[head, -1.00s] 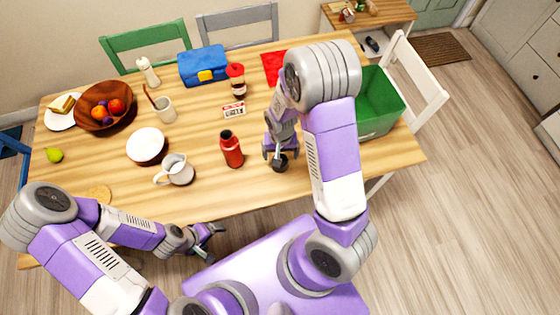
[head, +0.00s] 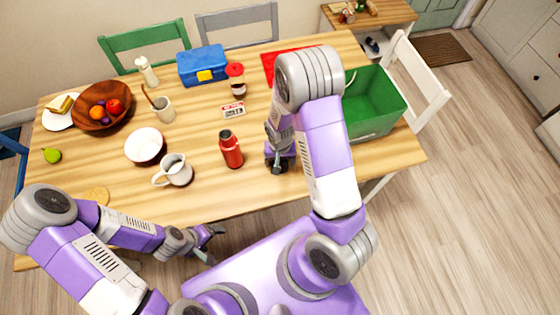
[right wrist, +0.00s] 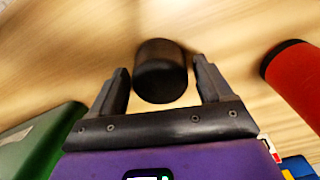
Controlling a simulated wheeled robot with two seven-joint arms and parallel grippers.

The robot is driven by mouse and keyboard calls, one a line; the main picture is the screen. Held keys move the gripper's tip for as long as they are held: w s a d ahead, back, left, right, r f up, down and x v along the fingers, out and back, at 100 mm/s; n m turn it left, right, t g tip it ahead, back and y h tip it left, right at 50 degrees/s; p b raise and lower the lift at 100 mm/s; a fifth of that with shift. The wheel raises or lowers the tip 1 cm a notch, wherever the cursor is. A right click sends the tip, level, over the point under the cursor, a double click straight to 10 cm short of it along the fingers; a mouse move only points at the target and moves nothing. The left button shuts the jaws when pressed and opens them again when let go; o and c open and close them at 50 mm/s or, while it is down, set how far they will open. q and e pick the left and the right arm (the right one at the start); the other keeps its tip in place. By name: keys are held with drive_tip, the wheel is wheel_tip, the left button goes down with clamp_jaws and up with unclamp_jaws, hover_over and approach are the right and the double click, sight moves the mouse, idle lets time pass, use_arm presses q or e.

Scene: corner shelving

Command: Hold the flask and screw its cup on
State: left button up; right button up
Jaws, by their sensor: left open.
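The red flask (head: 230,152) with a dark top stands upright on the table, and part of it shows in the right wrist view (right wrist: 297,80). The black cup (right wrist: 162,70) is on the table between the fingers of my right gripper (right wrist: 164,82), with narrow gaps visible on both sides. In the head view my right gripper (head: 278,164) is low at the table, right of the flask, and mostly hides the cup. My left gripper (head: 211,240) is open and empty, off the table's front edge, below and left of the flask.
A white jug (head: 176,171) stands left of the flask. A small label card (head: 233,110) and a red-lidded jar (head: 237,83) are behind it. A green crate (head: 374,118) is right of my right arm. The table in front of the flask is clear.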

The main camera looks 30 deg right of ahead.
drive_tip(key=c, duration=0.8)
wheel_tip(320, 180, up, 10)
drive_tip(key=p, duration=0.2)
drive_tip(key=shift+p, duration=0.3)
